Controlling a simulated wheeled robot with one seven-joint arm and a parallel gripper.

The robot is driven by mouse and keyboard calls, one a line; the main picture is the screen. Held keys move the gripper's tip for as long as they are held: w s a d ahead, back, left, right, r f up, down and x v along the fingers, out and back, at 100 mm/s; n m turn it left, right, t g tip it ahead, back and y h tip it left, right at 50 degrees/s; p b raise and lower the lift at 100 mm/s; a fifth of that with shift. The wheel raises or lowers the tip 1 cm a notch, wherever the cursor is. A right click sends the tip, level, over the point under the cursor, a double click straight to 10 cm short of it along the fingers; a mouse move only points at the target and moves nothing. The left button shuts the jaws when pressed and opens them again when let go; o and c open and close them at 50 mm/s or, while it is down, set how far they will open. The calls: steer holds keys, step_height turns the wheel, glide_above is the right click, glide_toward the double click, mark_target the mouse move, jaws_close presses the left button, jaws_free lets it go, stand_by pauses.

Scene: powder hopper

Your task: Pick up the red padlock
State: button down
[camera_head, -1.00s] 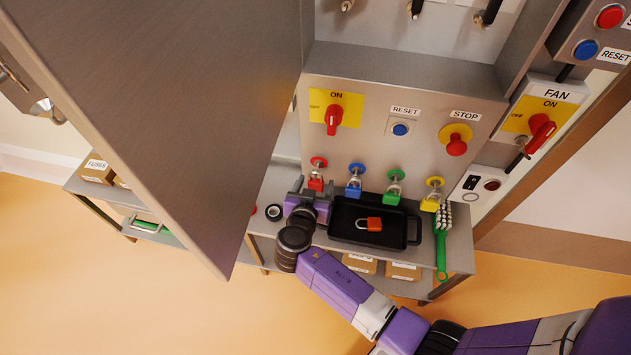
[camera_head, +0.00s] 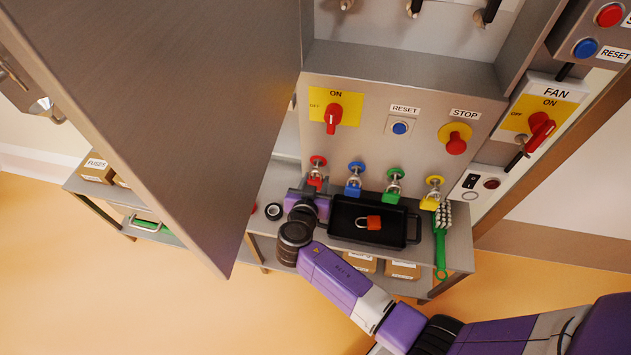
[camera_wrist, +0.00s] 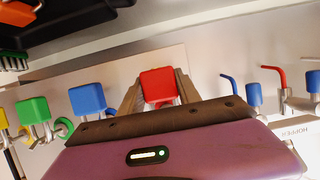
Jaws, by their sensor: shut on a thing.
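The red padlock (camera_head: 315,181) hangs by its shackle at the red round mount on the panel, leftmost in the row of padlocks. My gripper (camera_head: 308,192) is at it from below and in front. In the wrist view the red padlock's body (camera_wrist: 158,85) sits between the two fingers of my gripper (camera_wrist: 157,90), which are shut on it. Its shackle is hidden in the wrist view. A second padlock, orange-red (camera_head: 374,222), lies in the black tray (camera_head: 345,238) to the right of my gripper.
Blue (camera_head: 353,187), green (camera_head: 393,192) and yellow (camera_head: 428,202) padlocks hang to the right of the red one. A green-handled brush (camera_head: 441,250) lies right of the tray. A large grey door (camera_head: 170,110) stands open at left. A tape roll (camera_head: 273,211) lies left of my gripper.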

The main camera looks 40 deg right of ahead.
steer(key=shift+r, duration=0.45)
steer(key=shift+s+a+r, duration=0.1)
steer(key=shift+a+r, duration=0.1)
steer(key=shift+r, duration=0.05)
steer(key=s+a+b, duration=0.2)
steer(key=s+a, duration=0.7)
steer(key=a, duration=0.5)
steer(key=shift+s+a+r, duration=0.3)
steer(key=shift+s+r, duration=0.05)
steer(key=shift+s, duration=0.05)
steer(key=shift+r, duration=0.35)
steer(key=shift+a, duration=0.1)
steer(key=s+a+b, duration=0.1)
steer(key=s+a, duration=0.3)
steer(key=a, duration=0.2)
stand_by(0.8)
